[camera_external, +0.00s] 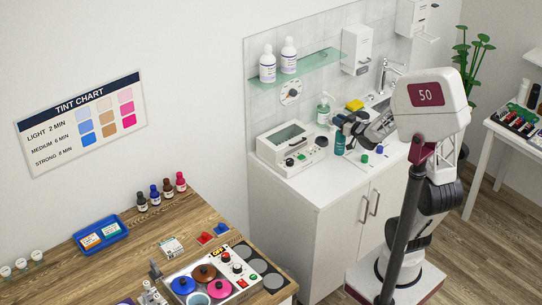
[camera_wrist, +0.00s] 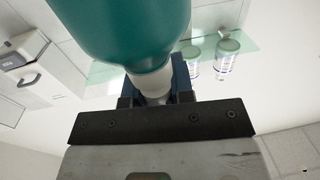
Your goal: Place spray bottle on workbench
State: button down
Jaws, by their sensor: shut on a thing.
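The teal spray bottle (camera_wrist: 125,30) fills the top of the wrist view. My gripper (camera_wrist: 155,92) is shut on its pale neck (camera_wrist: 152,80). In the outside view, the teal bottle (camera_external: 340,145) hangs upright below my gripper (camera_external: 346,124), over the white cabinet's counter (camera_external: 318,178). Whether its base touches the counter cannot be told. Its top is hidden by the gripper. The wood-topped workbench (camera_external: 130,258) is at the lower left, well away from my gripper.
On the counter are a white device (camera_external: 291,147), a clear pump bottle (camera_external: 323,110), a yellow sponge (camera_external: 354,105) and small coloured caps (camera_external: 365,158). A glass shelf (camera_external: 310,68) is above. The workbench holds a blue tray (camera_external: 100,235), small bottles (camera_external: 155,194) and a warmer with pots (camera_external: 205,273); its left middle has bare wood.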

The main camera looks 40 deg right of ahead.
notch_tip(320, 180, up, 13)
jog(key=w+a+n+g+y, duration=0.2)
jog(key=w+a+n+y, duration=0.15)
jog(key=a, duration=1.15)
jog(key=w+a+n+g+y, duration=0.1)
jog(key=w+a+n+y, duration=0.3)
jog(key=a, duration=1.1)
jog(key=s+a+n+g+y, duration=0.2)
jog(key=s+a+g, duration=0.1)
jog(key=a, duration=0.9)
jog(key=s+a+n+g+y, duration=0.1)
jog(key=s+a+g+y, duration=0.15)
jog(key=a, duration=0.85)
jog(key=s+a+n+g+y, duration=0.2)
jog(key=a+g+y, duration=0.1)
jog(key=a, duration=0.9)
notch_tip(320, 180, down, 11)
jog(key=shift+s+a, duration=0.15)
jog(key=shift+a, duration=0.05)
jog(key=shift+t, duration=0.25)
